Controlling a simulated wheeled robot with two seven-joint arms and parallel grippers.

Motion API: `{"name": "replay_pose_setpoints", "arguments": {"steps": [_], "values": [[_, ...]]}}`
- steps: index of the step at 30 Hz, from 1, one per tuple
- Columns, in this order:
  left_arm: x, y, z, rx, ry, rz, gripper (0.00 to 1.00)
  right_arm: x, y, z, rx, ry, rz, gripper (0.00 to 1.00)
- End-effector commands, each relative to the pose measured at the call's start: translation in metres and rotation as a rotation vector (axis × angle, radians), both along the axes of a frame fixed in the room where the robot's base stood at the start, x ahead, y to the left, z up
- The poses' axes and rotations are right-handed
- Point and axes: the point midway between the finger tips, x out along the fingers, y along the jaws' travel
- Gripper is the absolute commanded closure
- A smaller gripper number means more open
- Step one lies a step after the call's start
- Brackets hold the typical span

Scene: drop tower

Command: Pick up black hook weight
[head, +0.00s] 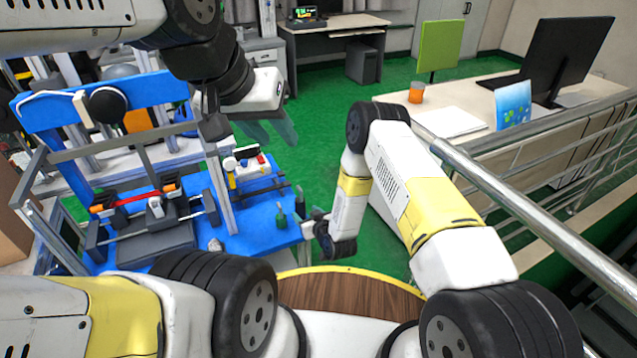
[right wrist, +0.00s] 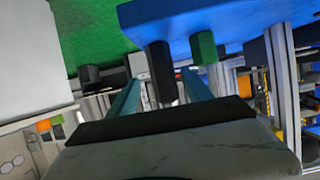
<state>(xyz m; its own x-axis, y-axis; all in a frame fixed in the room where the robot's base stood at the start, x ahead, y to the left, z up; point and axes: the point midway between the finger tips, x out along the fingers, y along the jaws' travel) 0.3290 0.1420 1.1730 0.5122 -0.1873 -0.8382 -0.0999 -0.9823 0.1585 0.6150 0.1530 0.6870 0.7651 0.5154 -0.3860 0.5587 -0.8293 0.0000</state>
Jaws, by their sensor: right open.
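In the right wrist view, the black hook weight (right wrist: 160,72) is a dark cylinder at the edge of the blue tabletop (right wrist: 205,22). A green weight (right wrist: 204,47) stands just to its right. My right gripper (right wrist: 159,88) is open, with its teal fingers on either side of the black weight in the picture; I cannot tell whether they touch it. In the head view my right gripper (head: 311,220) is at the table's right edge, small and partly hidden. My left gripper (head: 268,130) is higher, its teal fingers apart and empty.
The blue table (head: 255,222) holds the drop-tower frame (head: 150,240) and a white and yellow device (head: 248,165). A green weight (head: 281,217) stands near its right edge. A metal railing (head: 520,210) and a desk (head: 455,100) are on the right. Green floor lies between.

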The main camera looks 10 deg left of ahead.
Motion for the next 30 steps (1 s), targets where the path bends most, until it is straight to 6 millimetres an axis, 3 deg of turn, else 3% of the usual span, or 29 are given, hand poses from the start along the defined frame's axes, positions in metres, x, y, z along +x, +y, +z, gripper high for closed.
{"name": "replay_pose_setpoints", "arguments": {"steps": [8, 18, 28, 30], "values": [[0.0, 0.0, 0.0, 0.0, -0.001, 0.0, 0.64, 0.016, 0.015, -0.011, 0.003, -0.004, 0.003, 0.41], [0.0, 0.0, 0.0, 0.0, 0.0, 0.0, 0.64, 0.052, 0.042, -0.024, 0.002, -0.004, 0.001, 0.41], [0.0, 0.0, 0.0, 0.0, 0.0, 0.0, 0.64, 0.058, 0.045, -0.027, 0.002, -0.002, 0.001, 0.41], [0.0, 0.0, 0.0, 0.0, 0.0, 0.0, 0.64, 0.058, 0.045, -0.027, 0.002, -0.002, 0.001, 0.55]]}}
